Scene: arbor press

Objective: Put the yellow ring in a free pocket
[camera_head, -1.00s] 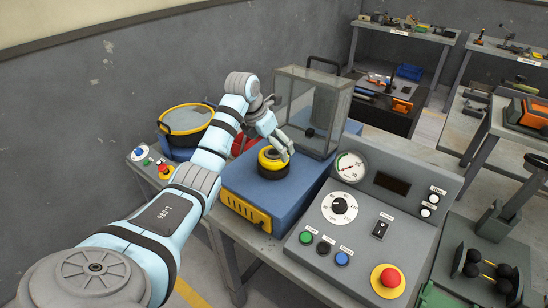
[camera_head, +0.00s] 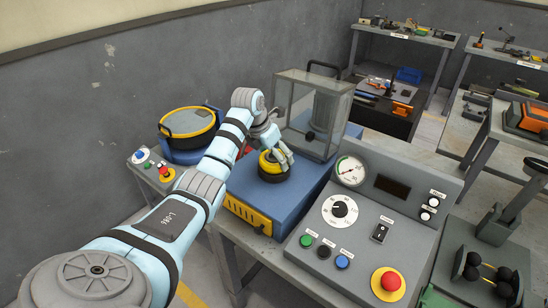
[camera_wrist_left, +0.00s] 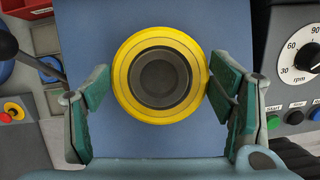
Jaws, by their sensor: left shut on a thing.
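The yellow ring (camera_head: 272,165) is round, with a dark centre and a dark lower band in the head view. It is over the blue top of a machine (camera_head: 245,185); I cannot tell whether it rests on it. In the wrist view the yellow ring (camera_wrist_left: 120,82) lies between the green-padded fingers of my left gripper (camera_wrist_left: 160,92), over the blue surface. My left gripper (camera_head: 285,152) is shut on it from above. My right gripper is not in view. No pocket can be made out.
A clear guard box (camera_head: 300,95) with a grey cylinder inside stands just behind the ring. A control panel (camera_head: 365,225) with a red button and dial is to the right. A yellow-rimmed round container (camera_head: 188,122) stands at left. Cluttered shelves (camera_head: 405,35) are at the back.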

